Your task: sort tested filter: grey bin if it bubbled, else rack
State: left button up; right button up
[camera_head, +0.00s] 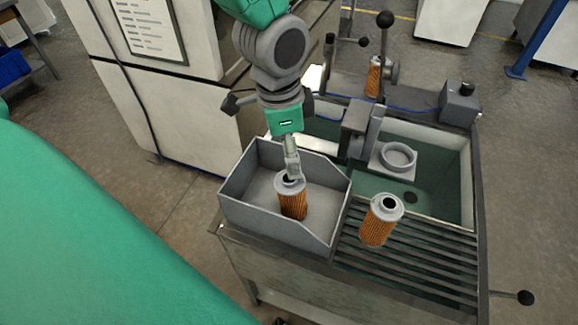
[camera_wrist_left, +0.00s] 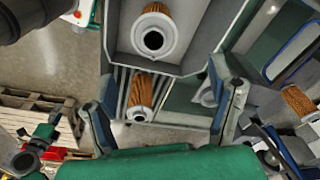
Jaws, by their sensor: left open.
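One orange pleated filter (camera_head: 292,201) with a grey end cap stands in the grey bin (camera_head: 245,205); it also shows in the left wrist view (camera_wrist_left: 153,36). A second filter (camera_head: 381,221) stands on the slatted rack (camera_head: 430,262), right of the bin, and shows in the left wrist view (camera_wrist_left: 140,98). A third filter (camera_head: 374,78) sits in the fixture at the back. My left gripper (camera_head: 292,172) is over the bin, its fingers just above the filter there. In the left wrist view its fingers (camera_wrist_left: 162,85) are spread with nothing held between them. My right gripper is not in view.
A green-tinted tank (camera_head: 452,185) lies behind the rack, with a grey ring holder (camera_head: 398,156) over it. A lever with a black knob (camera_head: 385,20) rises at the back. A grey box (camera_head: 459,103) sits at the back right corner. A white cabinet (camera_head: 150,110) stands left.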

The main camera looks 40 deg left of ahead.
pick_arm(q)
notch_tip(320, 180, up, 10)
jog(key=s, duration=0.1)
jog(key=shift+a, duration=0.3)
jog(key=shift+f, duration=0.1)
